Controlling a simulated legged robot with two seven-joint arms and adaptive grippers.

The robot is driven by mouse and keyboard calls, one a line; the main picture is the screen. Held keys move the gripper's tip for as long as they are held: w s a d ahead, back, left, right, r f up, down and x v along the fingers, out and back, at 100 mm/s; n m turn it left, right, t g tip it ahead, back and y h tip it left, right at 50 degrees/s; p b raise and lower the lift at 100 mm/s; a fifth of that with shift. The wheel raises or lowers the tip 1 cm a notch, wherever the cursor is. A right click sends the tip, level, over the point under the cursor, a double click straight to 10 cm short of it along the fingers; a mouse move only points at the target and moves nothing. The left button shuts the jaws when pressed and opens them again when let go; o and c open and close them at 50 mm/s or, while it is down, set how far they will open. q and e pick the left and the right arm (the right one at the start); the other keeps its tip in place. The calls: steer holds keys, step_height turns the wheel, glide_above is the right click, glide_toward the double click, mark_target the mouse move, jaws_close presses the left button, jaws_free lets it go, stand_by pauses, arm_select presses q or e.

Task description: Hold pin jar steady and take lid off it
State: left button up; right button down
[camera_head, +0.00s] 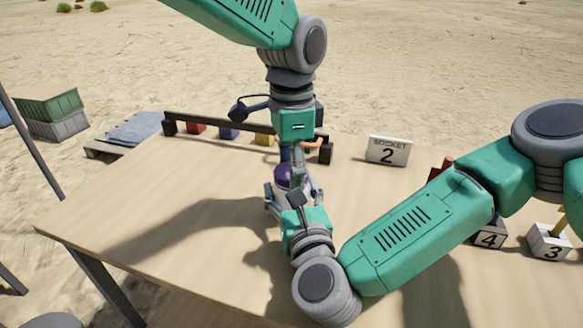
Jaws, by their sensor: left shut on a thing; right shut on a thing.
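The pin jar (282,183) stands near the middle of the table, mostly hidden by both grippers. Its purple upper part (281,172), seemingly the lid, shows between them. My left gripper (291,165) comes straight down from above and is shut at the top of the jar, seemingly on the lid. My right gripper (293,190) reaches in from the near side, lower down, with its fingers around the jar body, and is shut on it. Whether the lid is seated or lifted cannot be told.
A dark rack (230,130) with colored blocks stands behind the grippers. A white "SOCKET 2" sign (388,151) is to its right. Blocks marked 4 (489,238) and 3 (549,242) sit at the right, beyond my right arm. The table's (130,215) left side is clear.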

arm_select(q)
steer(key=o, duration=1.3)
arm_select(e)
steer(key=shift+f, duration=0.1)
arm_select(q)
steer(key=shift+r, duration=0.1)
step_height(320, 180, up, 4)
steer(key=shift+r, duration=0.15)
steer(key=shift+c, duration=0.3)
steer(key=m, duration=0.2)
steer(key=r, duration=0.1)
steer(key=shift+s+d+m, duration=0.25)
steer(key=shift+d+m, duration=0.05)
steer(key=shift+m, duration=0.1)
steer(key=r+m, duration=0.1)
steer(key=m, duration=0.1)
steer(key=shift+w+a+r+m, duration=0.1)
steer(key=shift+w+r+m, duration=0.05)
steer(key=shift+r+m, duration=0.25)
steer(key=shift+w+a+r+m, duration=0.15)
steer(key=shift+a+m, duration=0.05)
steer(key=shift+m, duration=0.4)
step_height(320, 180, down, 8)
steer(key=shift+r, duration=0.2)
